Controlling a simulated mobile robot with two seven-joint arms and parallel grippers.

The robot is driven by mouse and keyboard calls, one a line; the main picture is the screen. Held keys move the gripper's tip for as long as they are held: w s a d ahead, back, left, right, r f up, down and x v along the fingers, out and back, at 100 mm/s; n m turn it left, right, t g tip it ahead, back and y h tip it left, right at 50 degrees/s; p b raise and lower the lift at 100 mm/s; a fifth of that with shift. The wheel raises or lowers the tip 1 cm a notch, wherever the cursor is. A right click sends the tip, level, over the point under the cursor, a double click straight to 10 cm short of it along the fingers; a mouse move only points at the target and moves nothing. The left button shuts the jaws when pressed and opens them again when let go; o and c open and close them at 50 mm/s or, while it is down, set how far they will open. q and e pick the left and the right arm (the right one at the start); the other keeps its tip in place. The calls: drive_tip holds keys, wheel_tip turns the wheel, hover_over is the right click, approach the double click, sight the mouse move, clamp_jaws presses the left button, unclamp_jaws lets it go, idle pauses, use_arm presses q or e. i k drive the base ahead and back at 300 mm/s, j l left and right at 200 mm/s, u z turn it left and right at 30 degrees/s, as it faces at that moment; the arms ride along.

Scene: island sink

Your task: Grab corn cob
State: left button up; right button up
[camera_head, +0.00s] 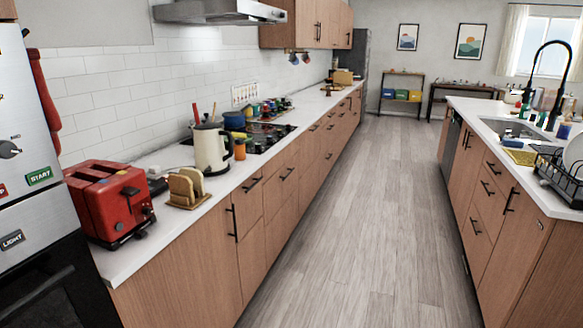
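I cannot make out a corn cob anywhere in the head view. Many small items on the far counters are too small to tell apart. Neither my left nor my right gripper shows in this view.
A counter on the left holds a red toaster (107,203), toast in a wooden rack (187,188) and a cream kettle (212,149). On the right, an island (545,198) has a sink (512,128) and a black dish rack (560,175). The wooden floor (355,215) between them is clear.

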sight(235, 136)
drive_tip(key=i+z, duration=0.3)
drive_tip(key=i, duration=1.9)
drive_tip(key=i+u, duration=0.1)
drive_tip(key=i, duration=0.65)
